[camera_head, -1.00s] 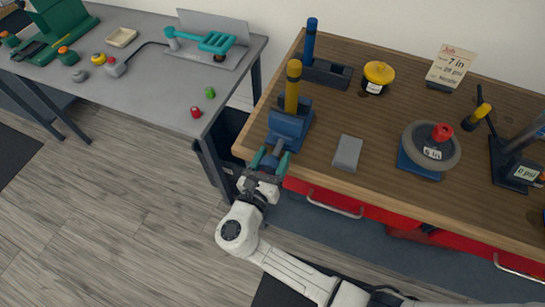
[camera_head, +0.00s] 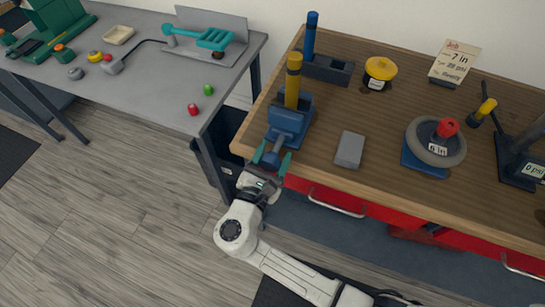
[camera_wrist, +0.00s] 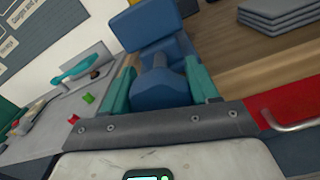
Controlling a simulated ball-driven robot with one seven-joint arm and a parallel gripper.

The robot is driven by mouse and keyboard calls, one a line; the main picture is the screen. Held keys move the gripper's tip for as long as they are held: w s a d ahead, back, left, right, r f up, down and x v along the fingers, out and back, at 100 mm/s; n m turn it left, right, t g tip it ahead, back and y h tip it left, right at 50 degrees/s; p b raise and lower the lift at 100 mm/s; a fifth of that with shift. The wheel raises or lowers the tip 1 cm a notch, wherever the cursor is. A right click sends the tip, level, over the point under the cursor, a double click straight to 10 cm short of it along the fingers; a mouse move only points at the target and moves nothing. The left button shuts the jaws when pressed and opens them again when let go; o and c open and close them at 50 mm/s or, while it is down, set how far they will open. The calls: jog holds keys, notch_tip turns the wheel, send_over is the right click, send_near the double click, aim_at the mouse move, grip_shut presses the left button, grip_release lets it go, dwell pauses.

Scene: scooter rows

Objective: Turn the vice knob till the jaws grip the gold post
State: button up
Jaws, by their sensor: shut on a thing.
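The blue vice (camera_head: 288,124) sits at the left front corner of the wooden bench. The gold post (camera_head: 293,72) stands upright in it; whether the jaws touch the post I cannot tell. The blue vice knob (camera_head: 270,159) faces the front edge and also shows in the wrist view (camera_wrist: 162,90). My gripper (camera_head: 273,156) has its green fingers on either side of the knob and is shut on it. The vice body (camera_wrist: 150,25) rises behind the knob in the wrist view, where the gold post does not show.
A grey block (camera_head: 349,150) lies right of the vice. A blue post (camera_head: 311,38) in a dark holder (camera_head: 328,69) stands behind it. A red drawer with a handle (camera_head: 335,207) is under the bench edge. A grey table (camera_head: 150,85) stands to the left across a gap.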

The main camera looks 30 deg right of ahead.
jog(key=shift+m+b, duration=1.1)
jog(key=shift+m, duration=0.8)
jog(key=o, duration=1)
jog(key=shift+s, duration=0.1)
